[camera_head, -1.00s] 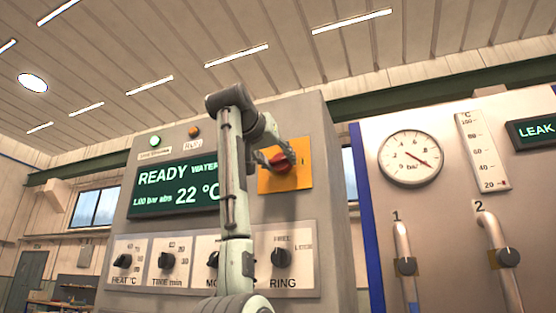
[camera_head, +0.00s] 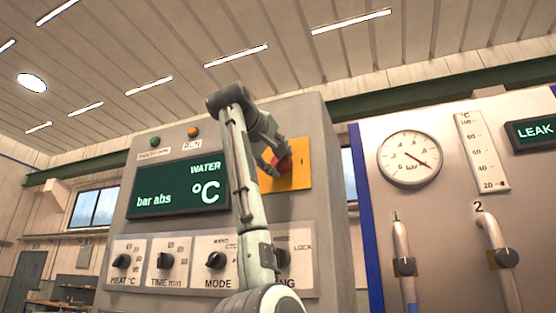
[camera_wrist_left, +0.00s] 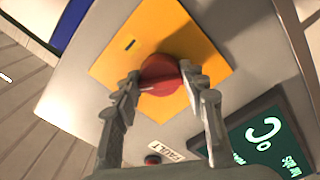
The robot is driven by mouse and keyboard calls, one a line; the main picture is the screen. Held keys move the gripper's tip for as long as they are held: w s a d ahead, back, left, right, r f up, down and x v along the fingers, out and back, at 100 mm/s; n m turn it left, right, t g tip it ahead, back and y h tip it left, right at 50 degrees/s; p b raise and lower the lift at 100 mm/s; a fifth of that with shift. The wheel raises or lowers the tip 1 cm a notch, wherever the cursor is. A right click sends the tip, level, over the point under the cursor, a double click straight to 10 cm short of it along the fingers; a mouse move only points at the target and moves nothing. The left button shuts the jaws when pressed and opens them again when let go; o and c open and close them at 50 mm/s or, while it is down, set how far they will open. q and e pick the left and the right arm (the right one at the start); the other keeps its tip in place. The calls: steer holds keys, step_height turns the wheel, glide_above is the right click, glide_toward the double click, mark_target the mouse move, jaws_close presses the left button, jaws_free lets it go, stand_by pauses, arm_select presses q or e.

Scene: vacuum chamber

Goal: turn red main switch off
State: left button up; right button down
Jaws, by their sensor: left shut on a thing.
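The red main switch (camera_head: 285,164) is a round red knob on a yellow-orange plate (camera_head: 303,163) at the upper right of the grey control cabinet. It also shows in the left wrist view (camera_wrist_left: 160,76), in the middle of its plate. My left gripper (camera_head: 275,164) is shut on the knob, with one finger on each side of it in the wrist view (camera_wrist_left: 163,78). My fingers and arm hide part of the knob and its plate in the head view, so its exact angle is hard to tell. My right gripper is not in view.
A green display (camera_head: 165,201) left of my arm shows only "WATER", "bar abs" and "°C". Below it are several black dials, including MODE (camera_head: 216,260); my arm partly covers the rightmost one. A panel with a gauge (camera_head: 411,158) and pipes stands to the right.

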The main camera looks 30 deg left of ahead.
arm_select(q)
steer(key=n, duration=0.6)
steer(key=shift+r+n, duration=0.1)
steer(key=shift+n, duration=0.2)
stand_by(0.4)
steer(key=o, duration=1.2)
steer(key=shift+c, duration=0.2)
steer(key=shift+s, duration=0.15)
steer(key=v, duration=1.2)
steer(key=shift+d, duration=0.1)
